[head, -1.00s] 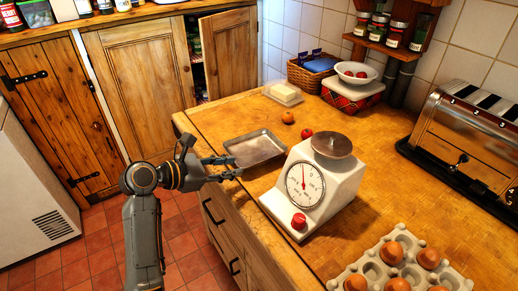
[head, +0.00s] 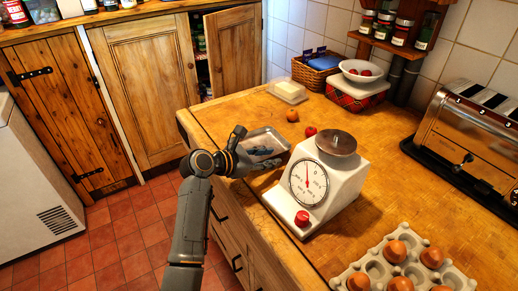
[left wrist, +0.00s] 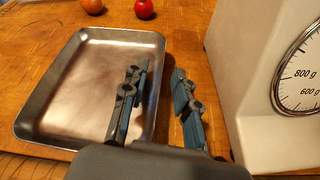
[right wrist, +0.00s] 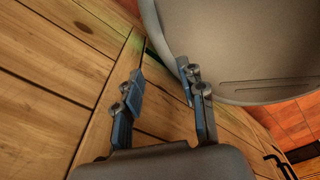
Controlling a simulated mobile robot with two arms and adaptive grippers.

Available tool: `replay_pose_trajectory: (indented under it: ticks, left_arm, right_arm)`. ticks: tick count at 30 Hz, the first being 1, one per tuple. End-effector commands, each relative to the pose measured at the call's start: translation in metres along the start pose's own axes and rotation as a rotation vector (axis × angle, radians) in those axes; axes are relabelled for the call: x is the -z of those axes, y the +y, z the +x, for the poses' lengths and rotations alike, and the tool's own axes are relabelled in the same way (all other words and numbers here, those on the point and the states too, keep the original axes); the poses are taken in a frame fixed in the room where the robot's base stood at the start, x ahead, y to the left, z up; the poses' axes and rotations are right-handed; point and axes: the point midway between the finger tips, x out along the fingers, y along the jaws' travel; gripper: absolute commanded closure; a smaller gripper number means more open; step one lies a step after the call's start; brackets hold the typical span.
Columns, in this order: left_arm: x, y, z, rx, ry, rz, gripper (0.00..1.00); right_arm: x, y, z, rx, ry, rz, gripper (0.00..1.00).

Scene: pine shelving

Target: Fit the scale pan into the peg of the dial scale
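The scale pan (head: 274,138), a shallow rectangular metal tray, lies flat on the wooden worktop. The white dial scale (head: 343,193) stands upright to its right, with a round metal disc (head: 337,142) on top; any peg under the disc is hidden. My left gripper (head: 268,157) is open and empty at the pan's near right side. In the left wrist view (left wrist: 158,92) one finger is over the pan (left wrist: 85,85) and the other is outside its right rim, beside the scale's white body (left wrist: 240,80). My right gripper (right wrist: 165,90) is open and empty, away from the worktop items.
An orange fruit (head: 292,115) and a red tomato (head: 310,131) lie behind the pan. A butter dish (head: 287,91) is farther back. An egg tray (head: 375,255) and a toaster (head: 470,140) are to the right. Wooden boards (right wrist: 60,70) face my right gripper.

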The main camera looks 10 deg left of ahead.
Motion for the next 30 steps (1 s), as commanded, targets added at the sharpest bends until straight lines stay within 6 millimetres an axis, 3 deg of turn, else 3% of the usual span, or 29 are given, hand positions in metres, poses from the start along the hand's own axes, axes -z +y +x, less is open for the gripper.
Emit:
replay_pose_trajectory:
  ticks: [4, 8, 9, 23, 30]
  left_arm:
    - [0.0, 0.0, 0.0, 0.0, 0.0, 0.0, 0.71]
    - [0.0, 0.0, 0.0, 0.0, 0.0, 0.0, 0.97]
    - [0.0, 0.0, -0.001, 0.0, 0.0, 0.0, 1.0]
    - [-0.003, 0.001, -0.002, -0.001, -0.001, 0.002, 1.0]
    - [-0.026, 0.007, -0.011, -0.002, -0.005, 0.005, 1.0]
  right_arm:
    - [0.0, 0.0, 0.0, 0.0, 0.0, -0.001, 0.6]
    - [0.0, 0.0, 0.0, 0.001, 0.0, -0.002, 0.6]
    - [0.0, 0.0, 0.0, 0.001, 0.0, -0.002, 0.6]
    - [0.001, 0.0, 0.0, 0.0, 0.001, -0.002, 0.6]
    - [0.0, 0.001, 0.0, -0.001, 0.001, -0.002, 0.6]
